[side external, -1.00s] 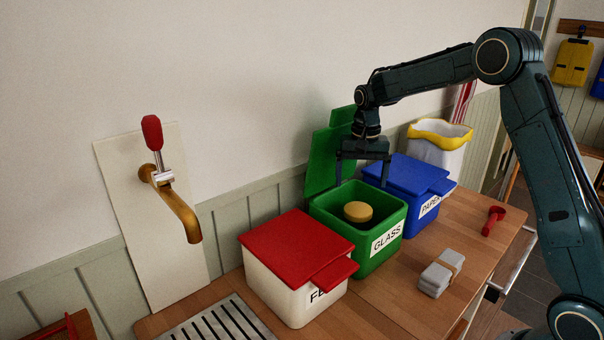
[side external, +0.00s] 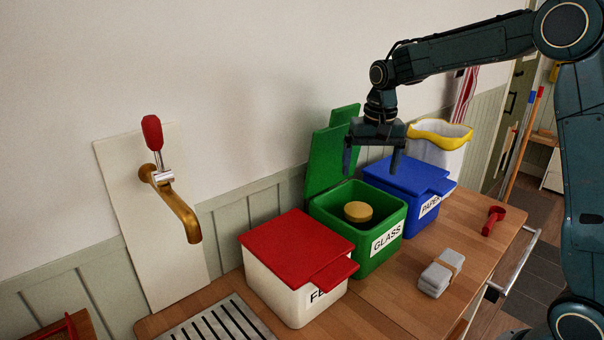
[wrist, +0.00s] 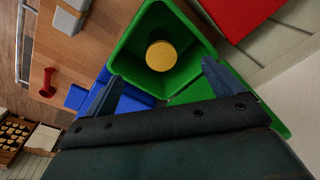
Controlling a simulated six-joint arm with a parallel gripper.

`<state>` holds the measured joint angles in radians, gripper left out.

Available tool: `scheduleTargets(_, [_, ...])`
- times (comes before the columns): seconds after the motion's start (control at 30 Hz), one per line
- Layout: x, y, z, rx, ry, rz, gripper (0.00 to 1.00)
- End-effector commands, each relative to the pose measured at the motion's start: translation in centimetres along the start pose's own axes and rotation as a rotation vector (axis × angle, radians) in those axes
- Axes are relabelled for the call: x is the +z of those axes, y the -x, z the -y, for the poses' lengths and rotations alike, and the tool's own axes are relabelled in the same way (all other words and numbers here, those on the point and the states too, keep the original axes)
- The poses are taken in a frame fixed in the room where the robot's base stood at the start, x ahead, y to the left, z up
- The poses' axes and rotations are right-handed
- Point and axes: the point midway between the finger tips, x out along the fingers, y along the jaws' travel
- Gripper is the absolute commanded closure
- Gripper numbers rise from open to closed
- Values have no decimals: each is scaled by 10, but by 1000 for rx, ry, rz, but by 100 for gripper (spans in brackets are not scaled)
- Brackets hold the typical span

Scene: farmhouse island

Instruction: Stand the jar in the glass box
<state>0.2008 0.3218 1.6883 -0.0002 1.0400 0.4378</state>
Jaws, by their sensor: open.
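The green glass box (side external: 362,262) stands on the counter with its lid (side external: 327,160) raised behind it against the wall. The jar, seen by its round yellow lid (side external: 358,211), is inside this box and looks upright. In the wrist view the jar (wrist: 161,56) shows lid-up within the green walls of the box (wrist: 203,45); its body is mostly hidden. My gripper (side external: 372,172) is open and empty, above the back right of the box and apart from the jar. Its two spread fingers also show in the wrist view (wrist: 160,82).
A white box with a red lid (side external: 296,246) stands left of the glass box. A blue paper box (side external: 408,175) stands to its right, close under my gripper. A grey tied bundle (side external: 441,272) and a red tool (side external: 493,220) lie on the counter. A brass tap (side external: 178,205) juts from the wall.

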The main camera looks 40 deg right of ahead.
Motion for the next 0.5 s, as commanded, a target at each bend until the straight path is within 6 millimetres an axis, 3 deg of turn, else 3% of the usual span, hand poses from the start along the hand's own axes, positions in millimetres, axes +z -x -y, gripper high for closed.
scheduleTargets(0.2, [48, 42, -6, -33, 112, -66, 8])
scheduleTargets(0.5, [114, 78, -22, -71, 261, -153, 8])
